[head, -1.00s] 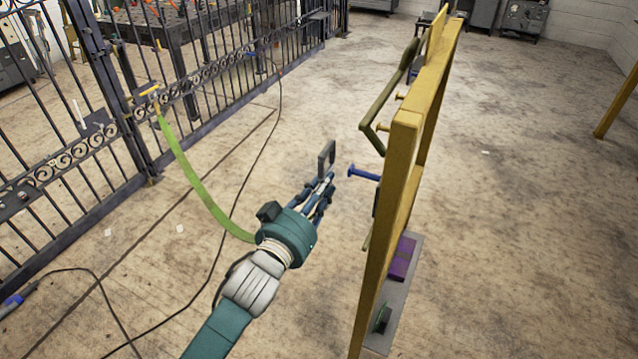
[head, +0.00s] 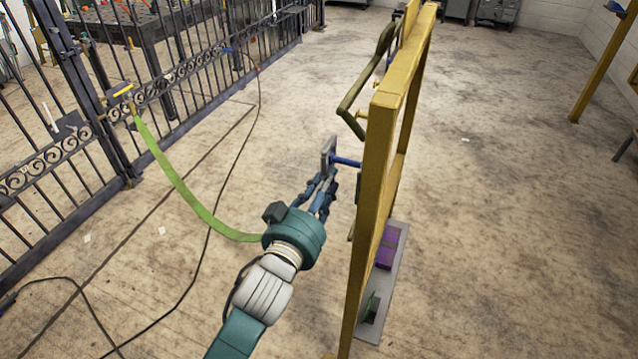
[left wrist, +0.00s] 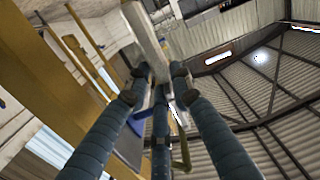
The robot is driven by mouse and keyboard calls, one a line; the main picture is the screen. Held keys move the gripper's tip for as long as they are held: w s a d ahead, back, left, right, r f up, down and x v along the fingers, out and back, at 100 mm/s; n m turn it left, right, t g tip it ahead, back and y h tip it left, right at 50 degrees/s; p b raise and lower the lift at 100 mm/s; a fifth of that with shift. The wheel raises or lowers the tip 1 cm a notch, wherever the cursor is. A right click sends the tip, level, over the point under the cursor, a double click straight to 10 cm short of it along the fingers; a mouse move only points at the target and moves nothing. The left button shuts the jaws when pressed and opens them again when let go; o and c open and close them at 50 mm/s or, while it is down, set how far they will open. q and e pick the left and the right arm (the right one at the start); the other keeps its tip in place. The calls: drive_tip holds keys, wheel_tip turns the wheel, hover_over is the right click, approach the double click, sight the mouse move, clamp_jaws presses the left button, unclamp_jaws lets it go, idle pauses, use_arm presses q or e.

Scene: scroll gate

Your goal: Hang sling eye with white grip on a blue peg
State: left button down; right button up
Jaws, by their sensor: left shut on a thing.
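My left gripper (head: 322,190) is shut on the grey sling eye (head: 328,152), which stands up from its fingertips. The fingers cover most of the white grip. In the left wrist view the grey eye (left wrist: 146,38) rises between my fingers (left wrist: 152,82). A blue peg (head: 347,161) sticks out leftward from the yellow frame (head: 380,130). The eye is at the peg's free end and overlaps it in the head view; I cannot tell whether the peg passes through the opening. A green strap (head: 175,180) runs from the gate to behind my left wrist. My right gripper is out of view.
A dark metal gate (head: 120,130) stands at the left. An olive bar (head: 365,85) and a yellow peg (head: 362,114) are on the frame above the blue peg. A purple block (head: 388,248) rests on the grey base plate (head: 396,280). Cables lie on the floor.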

use_arm(q)
drive_tip(key=d, duration=0.1)
drive_tip(key=s+d+b, duration=0.1)
drive_tip(key=d, duration=0.1)
drive_tip(key=d+f+b, duration=0.1)
drive_tip(key=shift+s+d, duration=0.2)
idle(0.5)
idle(0.4)
drive_tip(key=c, duration=1.1)
unclamp_jaws()
drive_tip(key=shift+f, duration=0.2)
